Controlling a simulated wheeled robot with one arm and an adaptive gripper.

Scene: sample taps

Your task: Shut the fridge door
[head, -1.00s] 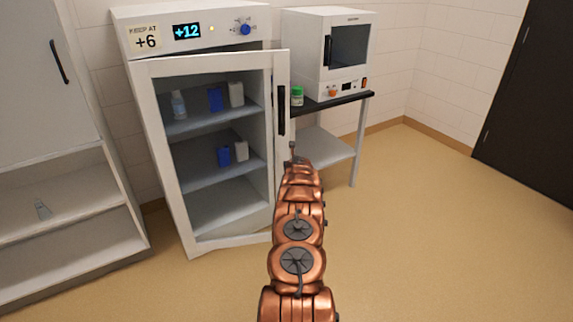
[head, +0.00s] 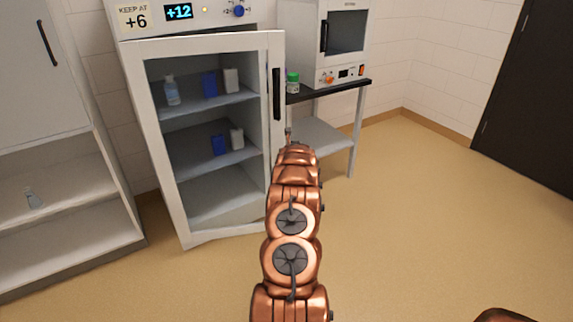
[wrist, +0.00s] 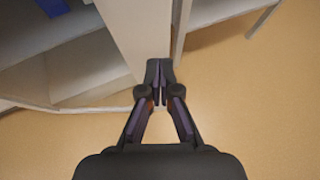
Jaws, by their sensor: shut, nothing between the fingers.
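The fridge (head: 222,14) stands at the left centre of the head view, with a "+12" display on top. Its white-framed glass door (head: 159,140) seems to stand ajar, with a dark upright handle (head: 277,93) on the right side. Bottles and boxes show through the glass. My gripper (head: 288,134) is at the door's right edge, below the handle. In the wrist view my gripper (wrist: 159,78) is shut and empty, with its fingertips by the white edge of the door (wrist: 135,35). I cannot tell whether they touch it. My arm hides part of the lower right.
A side table (head: 330,90) right of the fridge holds a white oven-like device (head: 345,35) and a green-capped jar (head: 292,82). A cabinet (head: 45,100) stands at the left. The floor (head: 430,200) at the right is clear.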

